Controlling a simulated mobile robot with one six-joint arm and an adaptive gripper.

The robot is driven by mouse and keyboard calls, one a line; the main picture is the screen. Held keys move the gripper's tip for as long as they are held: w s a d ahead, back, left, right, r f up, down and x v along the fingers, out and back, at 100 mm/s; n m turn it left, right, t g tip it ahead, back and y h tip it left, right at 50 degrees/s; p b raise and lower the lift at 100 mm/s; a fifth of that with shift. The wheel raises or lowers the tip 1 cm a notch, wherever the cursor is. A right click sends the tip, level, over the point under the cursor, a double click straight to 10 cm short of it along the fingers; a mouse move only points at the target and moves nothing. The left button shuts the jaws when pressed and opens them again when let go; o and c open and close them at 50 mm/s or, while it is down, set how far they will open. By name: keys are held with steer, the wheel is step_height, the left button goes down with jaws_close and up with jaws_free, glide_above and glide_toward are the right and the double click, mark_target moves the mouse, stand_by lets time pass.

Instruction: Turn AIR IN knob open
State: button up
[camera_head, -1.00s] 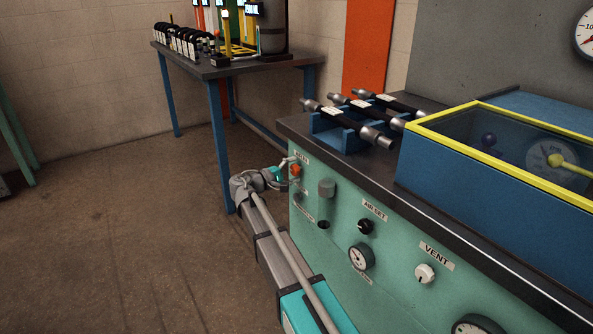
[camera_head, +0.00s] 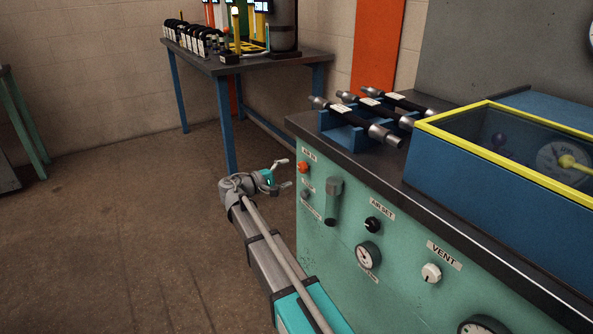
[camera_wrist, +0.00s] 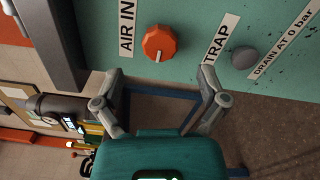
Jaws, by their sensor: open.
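The AIR IN knob (camera_head: 303,167) is a small orange knob at the left end of the green panel. In the wrist view the orange knob (camera_wrist: 159,43) sits beside its AIR IN label (camera_wrist: 127,28). Its white mark points to the bottom of that picture. My gripper (camera_head: 285,174) is open and empty, left of the knob, with a visible gap between them. In the wrist view my gripper's fingers (camera_wrist: 160,78) are spread to either side of the knob's line and short of it. Nothing hides the knob there.
A grey TRAP knob (camera_wrist: 245,57) and a grey cylinder (camera_head: 333,201) are near the AIR IN knob. The black AIR SET knob (camera_head: 373,225), a gauge (camera_head: 368,254) and the white VENT knob (camera_head: 431,272) are farther right. The floor left of my arm is clear.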

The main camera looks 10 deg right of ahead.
steer(key=v, duration=0.6)
steer(key=shift+a, duration=0.1)
stand_by(0.4)
